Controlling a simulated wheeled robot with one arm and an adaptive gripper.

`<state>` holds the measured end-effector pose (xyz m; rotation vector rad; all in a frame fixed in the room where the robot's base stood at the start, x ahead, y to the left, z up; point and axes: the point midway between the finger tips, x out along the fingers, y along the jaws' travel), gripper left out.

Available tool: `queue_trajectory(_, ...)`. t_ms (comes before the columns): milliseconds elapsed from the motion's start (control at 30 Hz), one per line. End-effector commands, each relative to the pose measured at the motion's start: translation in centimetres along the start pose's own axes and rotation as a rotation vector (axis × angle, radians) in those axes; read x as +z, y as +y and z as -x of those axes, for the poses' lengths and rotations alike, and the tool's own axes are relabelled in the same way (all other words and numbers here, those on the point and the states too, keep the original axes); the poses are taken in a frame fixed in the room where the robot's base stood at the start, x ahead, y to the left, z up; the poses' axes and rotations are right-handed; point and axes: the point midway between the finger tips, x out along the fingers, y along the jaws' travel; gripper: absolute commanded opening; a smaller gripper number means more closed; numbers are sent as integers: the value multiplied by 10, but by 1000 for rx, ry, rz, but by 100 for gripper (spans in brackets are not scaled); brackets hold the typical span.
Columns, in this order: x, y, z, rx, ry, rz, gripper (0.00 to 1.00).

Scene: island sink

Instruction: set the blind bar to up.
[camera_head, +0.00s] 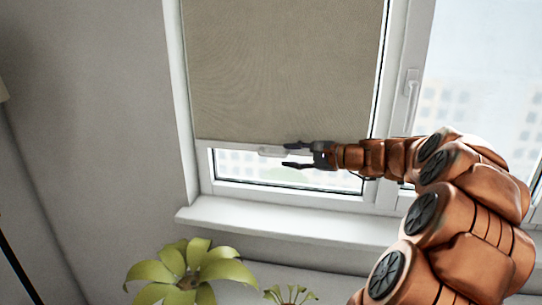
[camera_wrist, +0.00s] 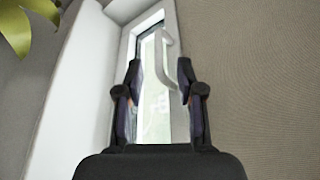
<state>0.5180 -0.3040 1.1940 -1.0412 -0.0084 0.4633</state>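The beige roller blind (camera_head: 280,70) covers most of the left window pane, with a strip of glass bare below it. Its white blind bar (camera_head: 228,145) runs along the lower edge, with a small pale handle (camera_head: 270,151) at its middle. My gripper (camera_head: 285,155) is open, its fingers pointing left, just right of the handle. In the wrist view the blind (camera_wrist: 255,80) fills the right side. A pale handle (camera_wrist: 182,70) shows ahead, close to the right finger of my open gripper (camera_wrist: 159,77). I cannot tell whether they touch. Nothing is held.
A white window sill (camera_head: 290,218) lies below the gripper. A leafy plant (camera_head: 190,270) stands at the lower left, with a smaller plant (camera_head: 288,295) beside it. The window handle (camera_head: 411,95) is on the frame at right.

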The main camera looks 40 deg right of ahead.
Motion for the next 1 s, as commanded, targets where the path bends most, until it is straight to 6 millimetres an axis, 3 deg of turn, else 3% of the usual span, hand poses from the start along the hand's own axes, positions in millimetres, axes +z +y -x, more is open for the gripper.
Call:
queue_trajectory(433, 2, 1, -60, 6, -3, 0, 37)
queue_trajectory(833, 2, 2, -68, 5, -3, 1, 37)
queue_trajectory(1000, 2, 2, -68, 5, -3, 2, 22)
